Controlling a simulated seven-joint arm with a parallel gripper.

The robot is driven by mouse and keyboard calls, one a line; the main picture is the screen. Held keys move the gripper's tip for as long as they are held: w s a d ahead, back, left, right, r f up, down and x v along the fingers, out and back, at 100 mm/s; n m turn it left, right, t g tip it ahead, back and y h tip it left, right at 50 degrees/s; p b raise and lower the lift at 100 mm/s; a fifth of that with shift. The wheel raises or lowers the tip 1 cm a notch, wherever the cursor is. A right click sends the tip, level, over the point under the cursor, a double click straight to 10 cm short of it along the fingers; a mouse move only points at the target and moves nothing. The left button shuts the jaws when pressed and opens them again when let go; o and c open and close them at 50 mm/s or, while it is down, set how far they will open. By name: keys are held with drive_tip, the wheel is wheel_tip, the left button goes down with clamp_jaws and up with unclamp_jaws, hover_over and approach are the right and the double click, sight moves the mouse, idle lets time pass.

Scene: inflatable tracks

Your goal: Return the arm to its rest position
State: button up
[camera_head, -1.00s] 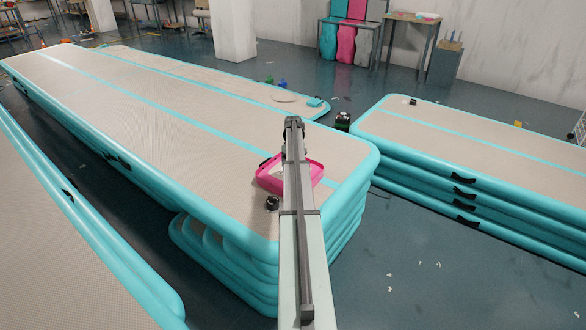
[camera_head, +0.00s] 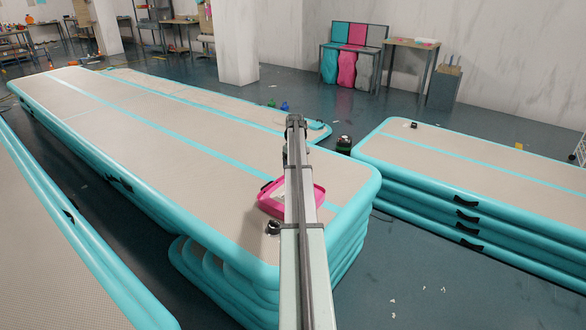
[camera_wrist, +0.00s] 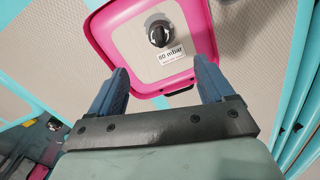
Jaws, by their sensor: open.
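My arm stretches forward from the bottom of the head view over the near end of a long inflatable track (camera_head: 150,140). A pink-rimmed tray (camera_head: 270,200) lies on the track, partly hidden behind my arm. The tray also shows in the wrist view (camera_wrist: 110,50), beyond the fingertips. Inside it are a black round valve or knob (camera_wrist: 160,32) and a white "80 mbar" label (camera_wrist: 172,57).
A small black fitting (camera_head: 273,228) sits on the track beside the tray. A stacked track (camera_head: 460,165) stands to the right and another track (camera_head: 60,250) at the left. Dark floor (camera_head: 430,280) lies open at front right. Tables (camera_head: 412,45) stand at the back.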

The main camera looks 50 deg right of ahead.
drive_tip(key=s+a+f+n+g+y, duration=0.15)
drive_tip(key=s+a+f, duration=0.55)
drive_tip(key=a, duration=1.1)
drive_tip(key=s+a+f+n+g, duration=0.1)
drive_tip(key=s+a+f+g, duration=0.15)
drive_tip(key=a+f, duration=1.25)
drive_tip(key=s+a+f+n+g+y, duration=0.1)
drive_tip(key=s+a+f, duration=0.5)
drive_tip(key=a, duration=1.6)
drive_tip(key=s+a+f+g+h, duration=0.1)
drive_tip(key=s+a+f, duration=0.5)
drive_tip(key=s+a, duration=0.3)
drive_tip(key=s+a+f+h, duration=0.1)
drive_tip(key=s+a+f, duration=0.5)
drive_tip(key=s+a, duration=0.4)
drive_tip(key=s, duration=0.3)
drive_tip(key=shift+s+f+m+g, duration=0.2)
drive_tip(key=shift+m+g, duration=0.15)
drive_tip(key=shift+g, duration=0.05)
drive_tip(key=shift+h, duration=0.25)
